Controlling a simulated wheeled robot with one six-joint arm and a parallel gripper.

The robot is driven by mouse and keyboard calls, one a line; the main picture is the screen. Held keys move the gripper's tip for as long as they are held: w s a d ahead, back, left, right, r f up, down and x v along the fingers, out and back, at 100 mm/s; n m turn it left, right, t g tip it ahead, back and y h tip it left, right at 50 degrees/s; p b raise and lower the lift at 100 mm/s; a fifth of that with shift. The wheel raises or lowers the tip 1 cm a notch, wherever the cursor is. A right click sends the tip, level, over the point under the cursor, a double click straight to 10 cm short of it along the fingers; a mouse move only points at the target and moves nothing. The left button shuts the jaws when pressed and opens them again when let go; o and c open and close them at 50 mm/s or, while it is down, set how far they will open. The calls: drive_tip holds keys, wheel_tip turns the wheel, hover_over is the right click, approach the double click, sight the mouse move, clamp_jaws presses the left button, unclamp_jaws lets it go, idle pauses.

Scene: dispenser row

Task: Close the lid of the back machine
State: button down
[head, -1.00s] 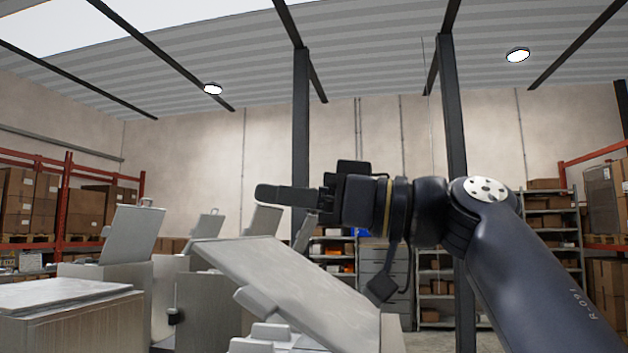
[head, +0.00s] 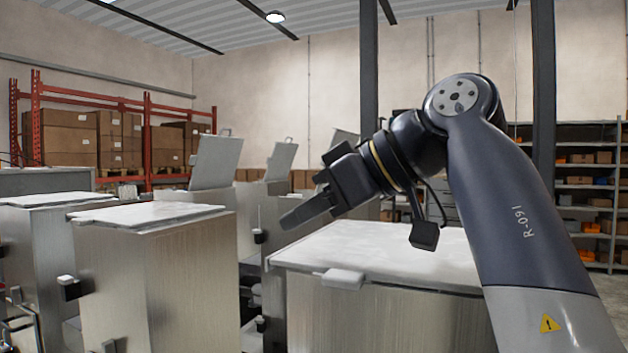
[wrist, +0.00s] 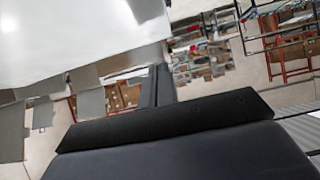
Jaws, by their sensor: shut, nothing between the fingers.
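My gripper (head: 298,214) is shut and empty, pointing left and down, in front of the open lids and above the left rear part of the nearest right machine. That machine (head: 375,320) is a brushed metal box; its pale lid (head: 395,250) lies down flat on top, with a light tab (head: 343,279) at the front edge. Farther back, three lids stand raised: left (head: 215,162), middle (head: 281,161) and right (head: 343,146), the right one partly hidden by my gripper. I cannot tell which is the back machine. The gripper also shows in the wrist view (wrist: 163,85).
On the left, other metal machines (head: 165,285) have flat lids (head: 150,214). Small dark parts (head: 69,287) stick out of their sides. Red racking with boxes (head: 68,132) and grey shelves (head: 590,155) stand beyond. A dark post (head: 369,70) rises behind my arm.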

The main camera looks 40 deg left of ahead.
sight(284, 254)
drive_tip(key=shift+a+f+h, duration=0.15)
drive_tip(key=shift+f+h, duration=0.25)
drive_tip(key=shift+f, duration=0.35)
drive_tip(key=shift+a+f+h, duration=0.15)
drive_tip(key=shift+f+h, duration=0.25)
drive_tip(key=shift+f, duration=0.35)
drive_tip(key=shift+f, duration=0.2)
